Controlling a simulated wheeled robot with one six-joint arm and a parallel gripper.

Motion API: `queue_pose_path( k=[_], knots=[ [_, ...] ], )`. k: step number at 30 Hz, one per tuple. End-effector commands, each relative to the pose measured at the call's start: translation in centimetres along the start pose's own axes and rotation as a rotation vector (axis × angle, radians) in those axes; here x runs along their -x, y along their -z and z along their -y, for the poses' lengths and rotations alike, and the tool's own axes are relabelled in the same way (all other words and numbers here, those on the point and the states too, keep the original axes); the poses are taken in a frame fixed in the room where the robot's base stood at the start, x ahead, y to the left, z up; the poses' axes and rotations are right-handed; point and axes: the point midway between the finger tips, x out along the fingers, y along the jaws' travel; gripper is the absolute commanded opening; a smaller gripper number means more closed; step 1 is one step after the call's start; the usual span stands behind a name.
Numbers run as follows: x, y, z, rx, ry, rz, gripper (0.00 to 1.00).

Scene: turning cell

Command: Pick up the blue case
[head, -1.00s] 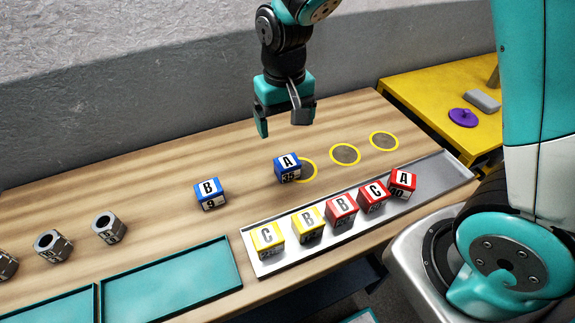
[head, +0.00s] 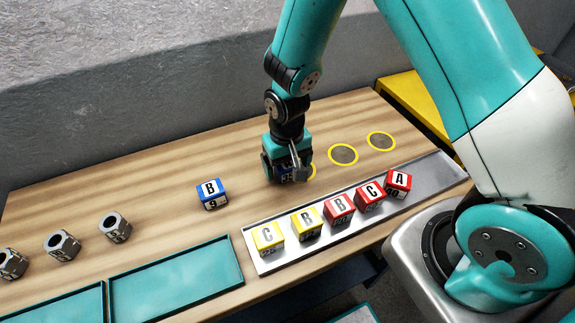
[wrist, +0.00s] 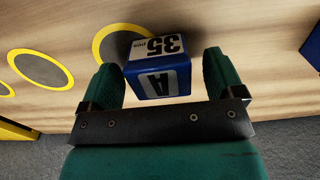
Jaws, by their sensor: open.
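A blue case lettered A, with 35 on its side, sits on the wooden bench at the edge of a yellow-ringed spot. In the wrist view this blue A case (wrist: 160,68) lies between the two green fingers of my gripper (wrist: 163,75), which are open with a gap on each side. In the head view my gripper (head: 288,172) is down over the case and hides most of it. A second blue case lettered B (head: 212,194) stands on the bench to the left of my gripper.
A metal tray (head: 400,205) in front holds several yellow and red cases. Yellow-ringed spots (head: 343,154) lie to the right. Steel nuts (head: 63,245) and teal trays (head: 175,280) are at the left. A grey wall (head: 120,90) stands behind the bench.

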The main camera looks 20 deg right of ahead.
Motion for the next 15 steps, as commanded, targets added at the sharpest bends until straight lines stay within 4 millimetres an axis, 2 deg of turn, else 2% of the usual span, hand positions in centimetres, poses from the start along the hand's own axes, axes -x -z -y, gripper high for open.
queue_pose_path(
  k=[4,11,12,15],
  knots=[
    [0.0,0.02,0.02,0.0,0.0,0.0,0.87],
    [0.02,0.02,0.02,0.0,0.0,0.0,0.34],
    [0.02,0.01,0.01,0.0,0.0,0.0,0.3],
    [0.04,0.03,0.02,0.0,0.0,-0.001,0.3]
  ],
)
